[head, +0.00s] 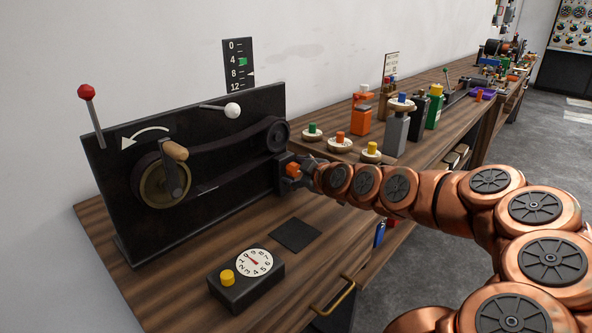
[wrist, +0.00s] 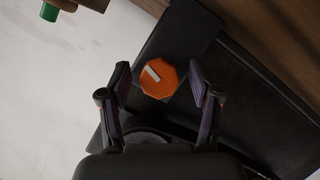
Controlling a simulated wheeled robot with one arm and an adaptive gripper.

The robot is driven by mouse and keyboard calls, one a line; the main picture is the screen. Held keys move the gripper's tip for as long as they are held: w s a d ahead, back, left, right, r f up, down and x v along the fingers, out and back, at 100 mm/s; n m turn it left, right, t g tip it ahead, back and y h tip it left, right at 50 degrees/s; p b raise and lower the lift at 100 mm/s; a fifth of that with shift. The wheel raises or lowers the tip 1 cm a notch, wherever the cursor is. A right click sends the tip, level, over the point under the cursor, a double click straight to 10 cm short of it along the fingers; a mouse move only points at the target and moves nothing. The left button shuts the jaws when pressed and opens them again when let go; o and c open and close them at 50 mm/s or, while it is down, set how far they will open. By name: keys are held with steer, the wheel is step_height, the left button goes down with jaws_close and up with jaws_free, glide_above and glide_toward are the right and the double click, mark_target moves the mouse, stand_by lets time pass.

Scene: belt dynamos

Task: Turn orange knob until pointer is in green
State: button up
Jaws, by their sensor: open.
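The orange knob (head: 292,169) sits at the right end of the black belt machine. In the wrist view it is an eight-sided orange knob (wrist: 160,80) with a white line on its face. My open gripper (wrist: 158,84) has a fingertip on each side of it, with gaps between. In the head view my gripper (head: 303,172) is close to the knob and partly hides it. The black scale (head: 238,63) on the wall reads 0 to 12. Its green band (head: 243,62) is near 4, and the white pointer (head: 251,73) is near 8, below the green.
The black machine panel (head: 228,117) carries a crank wheel (head: 150,190), a red-tipped lever (head: 86,92) and a white-tipped lever (head: 232,110). A dial box with a yellow button (head: 227,277) stands in front. Button discs and coloured blocks stand at the right.

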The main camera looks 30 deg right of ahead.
steer(key=c, duration=1.2)
steer(key=shift+o, duration=0.2)
steer(key=shift+b, duration=0.3)
